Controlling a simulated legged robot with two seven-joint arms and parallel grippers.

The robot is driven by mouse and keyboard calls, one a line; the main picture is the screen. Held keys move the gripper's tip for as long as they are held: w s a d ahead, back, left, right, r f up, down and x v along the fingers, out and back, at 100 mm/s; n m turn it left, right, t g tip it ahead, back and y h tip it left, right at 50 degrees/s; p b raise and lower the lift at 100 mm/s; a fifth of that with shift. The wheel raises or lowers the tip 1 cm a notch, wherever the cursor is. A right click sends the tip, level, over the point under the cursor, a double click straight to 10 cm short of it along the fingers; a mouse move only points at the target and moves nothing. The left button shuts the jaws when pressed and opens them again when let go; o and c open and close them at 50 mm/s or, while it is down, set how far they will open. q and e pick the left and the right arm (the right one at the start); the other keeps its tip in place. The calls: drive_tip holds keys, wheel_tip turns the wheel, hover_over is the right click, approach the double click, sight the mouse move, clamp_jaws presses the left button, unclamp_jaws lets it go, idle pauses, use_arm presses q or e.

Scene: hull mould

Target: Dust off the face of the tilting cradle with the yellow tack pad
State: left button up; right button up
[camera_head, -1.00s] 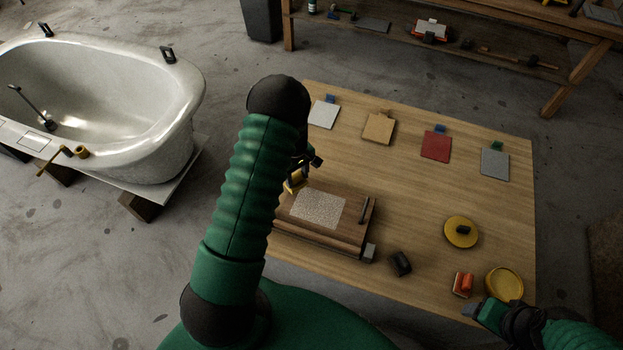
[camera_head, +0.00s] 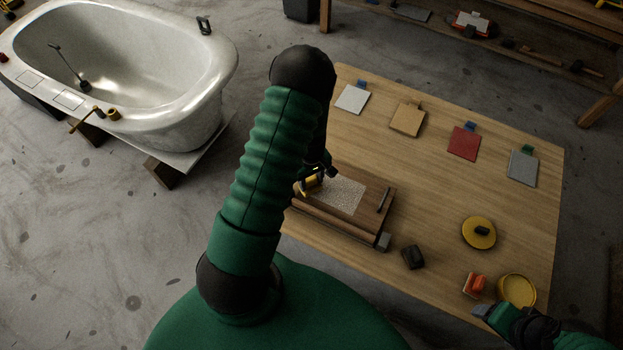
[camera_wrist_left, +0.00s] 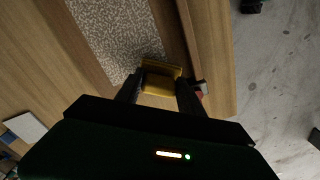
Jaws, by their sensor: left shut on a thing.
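The tilting cradle (camera_head: 362,226) is a brown wooden block near the table's left front edge, with a pale speckled patch (camera_head: 345,194) on its top face. My left gripper (camera_head: 316,178) is over the left end of this face, partly hidden by my arm. It is shut on the yellow tack pad (camera_head: 311,186). In the left wrist view the pad (camera_wrist_left: 160,84) is between the fingers at the end of the speckled patch (camera_wrist_left: 118,35). I cannot tell if it touches the face. My right gripper (camera_head: 484,311) is at the table's front right corner, its jaws unclear.
White (camera_head: 353,98), tan (camera_head: 407,119), red (camera_head: 464,143) and grey (camera_head: 522,167) squares lie along the table's back. A yellow disc (camera_head: 479,233), a black block (camera_head: 413,257), an orange-red item (camera_head: 475,285) and a yellow dish (camera_head: 517,291) are at right. A white tub (camera_head: 180,95) stands left.

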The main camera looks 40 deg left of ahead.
use_arm(q)
drive_tip(key=shift+d, duration=0.2)
drive_tip(key=shift+a+f+b, duration=0.15)
drive_tip(key=shift+f+b, duration=0.3)
drive_tip(key=shift+f, duration=0.2)
idle(0.7)
